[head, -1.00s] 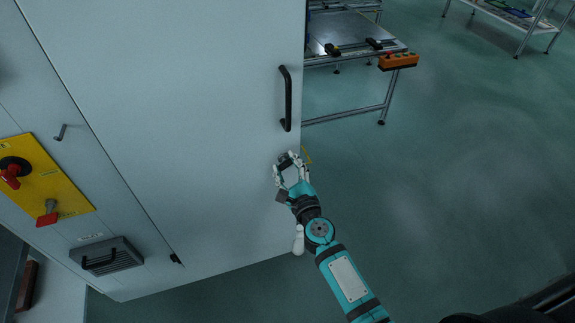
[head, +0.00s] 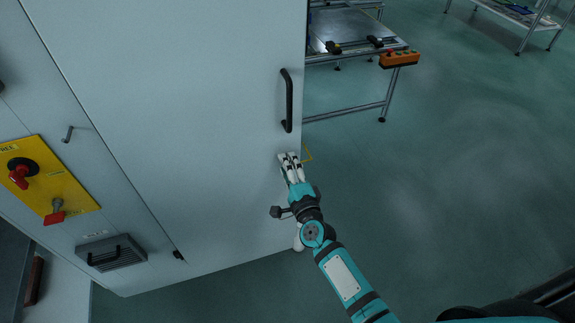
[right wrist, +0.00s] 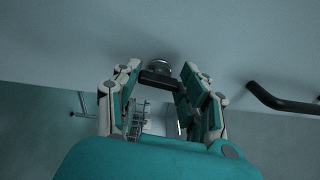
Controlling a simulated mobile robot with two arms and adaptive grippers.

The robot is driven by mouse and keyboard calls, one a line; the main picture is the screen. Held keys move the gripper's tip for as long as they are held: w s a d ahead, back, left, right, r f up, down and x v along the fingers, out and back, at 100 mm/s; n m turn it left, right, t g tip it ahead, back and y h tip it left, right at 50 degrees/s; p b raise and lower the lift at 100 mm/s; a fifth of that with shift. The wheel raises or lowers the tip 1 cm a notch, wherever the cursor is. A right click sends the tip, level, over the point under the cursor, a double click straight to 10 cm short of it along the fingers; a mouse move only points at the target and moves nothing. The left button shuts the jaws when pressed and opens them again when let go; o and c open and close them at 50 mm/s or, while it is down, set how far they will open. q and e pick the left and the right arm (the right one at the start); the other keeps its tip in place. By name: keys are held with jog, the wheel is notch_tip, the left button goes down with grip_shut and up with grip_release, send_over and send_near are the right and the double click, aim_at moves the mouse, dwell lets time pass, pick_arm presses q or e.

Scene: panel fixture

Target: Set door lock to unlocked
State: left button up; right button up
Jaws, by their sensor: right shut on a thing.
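The door lock (right wrist: 160,66) shows in the right wrist view as a round metal base with a dark turning piece, on the pale cabinet door (head: 190,110). My right gripper (head: 289,157) is at the door's right edge, below the black door handle (head: 288,100). In the right wrist view its two fingers (right wrist: 157,82) stand on either side of the lock's dark piece, and it is shut on the lock. In the head view the fingers hide the lock. I cannot read whether it is locked or unlocked. My left gripper is not in view.
A yellow panel (head: 72,188) with red switches is on the cabinet at the left, above a grey vent box (head: 111,252). A metal workbench (head: 355,58) with an orange button box (head: 399,59) stands behind the door. The floor at right is clear.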

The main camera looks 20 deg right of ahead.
jog(key=shift+n, duration=0.7)
jog(key=shift+f, duration=0.1)
jog(key=o, duration=1.2)
jog(key=shift+c, duration=0.2)
jog(key=s, duration=1.2)
jog(key=shift+d, duration=0.2)
